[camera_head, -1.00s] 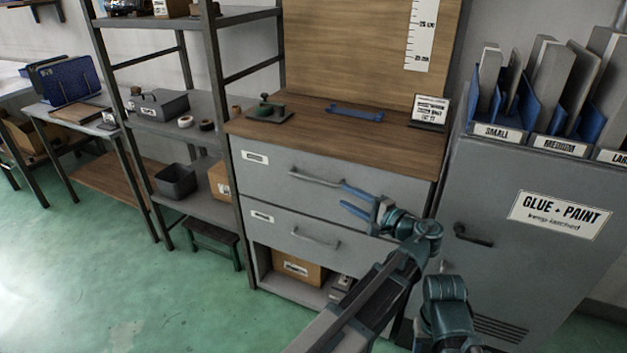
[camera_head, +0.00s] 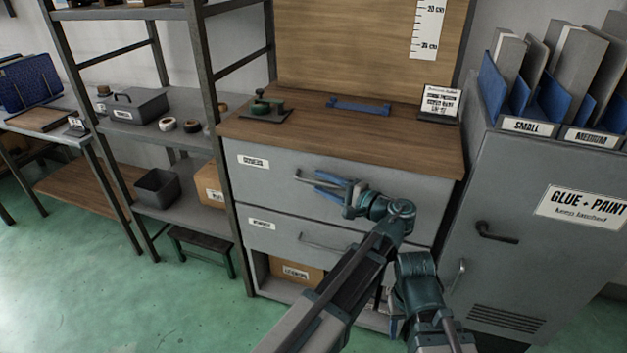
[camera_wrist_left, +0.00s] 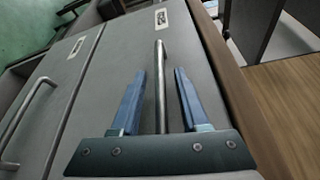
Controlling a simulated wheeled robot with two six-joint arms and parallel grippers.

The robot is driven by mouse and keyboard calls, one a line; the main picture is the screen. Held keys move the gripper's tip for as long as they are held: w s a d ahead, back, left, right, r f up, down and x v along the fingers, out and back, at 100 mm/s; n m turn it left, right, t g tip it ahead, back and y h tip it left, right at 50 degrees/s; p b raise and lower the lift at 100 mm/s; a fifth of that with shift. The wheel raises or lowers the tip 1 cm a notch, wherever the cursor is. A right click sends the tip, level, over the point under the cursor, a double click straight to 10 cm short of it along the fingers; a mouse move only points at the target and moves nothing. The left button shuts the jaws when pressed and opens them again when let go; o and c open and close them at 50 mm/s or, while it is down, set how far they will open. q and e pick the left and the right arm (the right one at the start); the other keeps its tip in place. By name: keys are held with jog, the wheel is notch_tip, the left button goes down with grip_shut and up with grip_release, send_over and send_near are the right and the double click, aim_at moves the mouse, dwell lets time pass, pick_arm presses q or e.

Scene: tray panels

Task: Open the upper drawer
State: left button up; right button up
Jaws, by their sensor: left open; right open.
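The upper drawer (camera_head: 255,184) is a grey front under the wooden top, with a white label, and it looks closed. Its metal bar handle (camera_head: 303,177) runs across the front. My left gripper (camera_head: 317,181) is open at this handle. In the left wrist view the bar (camera_wrist_left: 161,92) lies between the two blue fingers, with a gap on each side. The gripper hides part of the handle in the head view. Teal links of my other arm show at the lower right, but no right fingers are visible.
The lower drawer (camera_head: 275,240) has a similar handle (camera_head: 325,245) and looks closed. An open shelf below holds a box (camera_head: 296,272). A grey glue and paint cabinet (camera_head: 520,262) stands at the right. A metal shelf rack (camera_head: 211,75) stands close at the left.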

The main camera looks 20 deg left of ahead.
pick_arm(q)
grip_shut()
dwell(1.4)
